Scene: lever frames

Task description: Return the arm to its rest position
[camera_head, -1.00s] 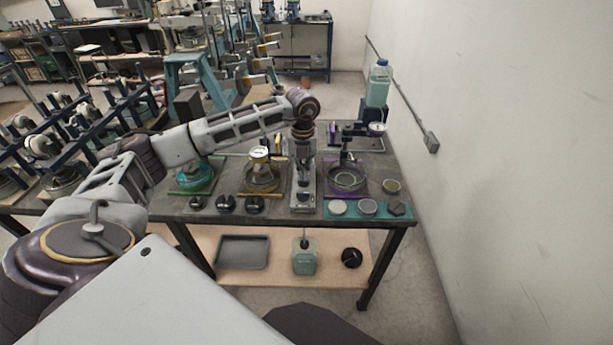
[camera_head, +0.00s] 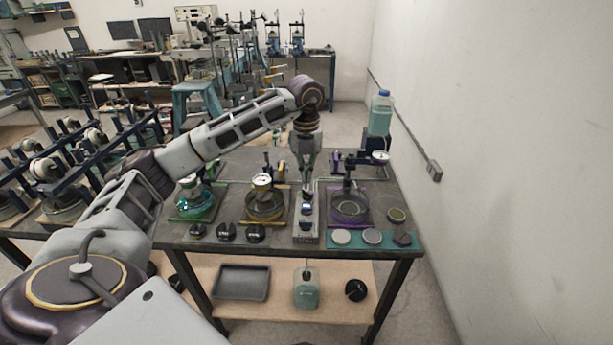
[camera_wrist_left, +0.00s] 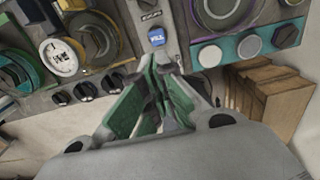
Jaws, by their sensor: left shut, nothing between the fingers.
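My left arm reaches in from the left in the head view and bends down over the workbench. My left gripper (camera_head: 306,183) points down above a narrow grey panel (camera_head: 306,228) between the yellow and purple stations. In the left wrist view my gripper (camera_wrist_left: 160,80) has its green-sided fingers brought together, with nothing visible between them. A blue labelled button (camera_wrist_left: 157,37) on the panel shows just beyond the fingertips. I cannot tell whether the fingertips touch anything. My right gripper is not in view.
The workbench (camera_head: 385,240) holds a green station (camera_head: 195,200), a yellow station (camera_head: 265,205) and a purple station (camera_head: 350,208). Black knobs (camera_head: 227,232) line its front. A bottle (camera_head: 380,113) stands at the back right. The white wall (camera_head: 500,150) is close on the right.

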